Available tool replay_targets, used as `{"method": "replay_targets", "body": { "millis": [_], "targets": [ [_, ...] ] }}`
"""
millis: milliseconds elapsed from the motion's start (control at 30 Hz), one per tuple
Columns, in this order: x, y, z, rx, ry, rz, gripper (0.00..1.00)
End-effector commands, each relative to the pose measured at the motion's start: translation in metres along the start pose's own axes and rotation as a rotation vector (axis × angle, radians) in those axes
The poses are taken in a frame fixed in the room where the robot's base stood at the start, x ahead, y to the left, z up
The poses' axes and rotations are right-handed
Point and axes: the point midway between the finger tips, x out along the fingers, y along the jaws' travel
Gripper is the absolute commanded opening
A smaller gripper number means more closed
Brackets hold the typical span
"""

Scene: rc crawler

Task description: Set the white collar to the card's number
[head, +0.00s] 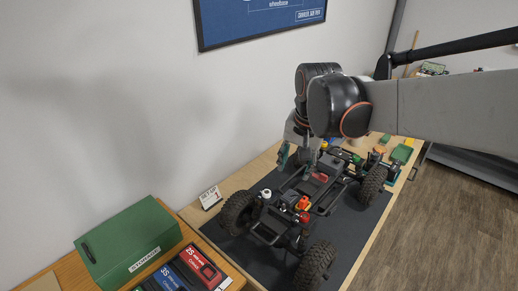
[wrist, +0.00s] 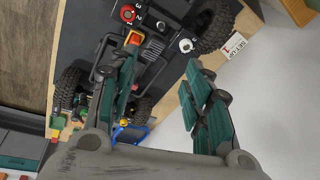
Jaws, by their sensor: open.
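The white collar (head: 266,193) sits on the crawler chassis (head: 312,186) by its near left wheel. It also shows in the wrist view (wrist: 187,45), small, and its setting cannot be read. The small white card (head: 210,198) stands on the bench left of that wheel. In the wrist view the card (wrist: 235,46) shows dark lettering and what looks like a red 1. My gripper (wrist: 162,70) is open and empty, its teal fingers spread above the chassis. In the head view my gripper (head: 298,152) is over the far left side of the crawler, beyond the white collar, partly hidden by my arm.
A red knob (wrist: 127,13) with numbers beside it is on the chassis, near an orange-yellow block (wrist: 134,37). Wheels (head: 313,265) stick up around the chassis. A green box (head: 130,240) and red and blue packs (head: 200,266) stand at the near left. The wall is close on the left.

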Motion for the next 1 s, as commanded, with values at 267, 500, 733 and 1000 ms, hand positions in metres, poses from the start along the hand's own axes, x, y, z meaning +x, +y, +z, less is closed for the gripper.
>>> {"method": "replay_targets", "body": {
  "millis": [267, 500, 733, 1000],
  "targets": [
    [0.029, -0.046, -0.03, 0.126, -0.09, 0.059, 0.45],
    [0.06, -0.077, -0.044, 0.224, -0.149, 0.114, 0.45],
    [0.076, -0.088, -0.048, 0.266, -0.172, 0.142, 0.45],
    [0.104, -0.086, -0.043, 0.268, -0.173, 0.143, 0.45]
  ]
}}
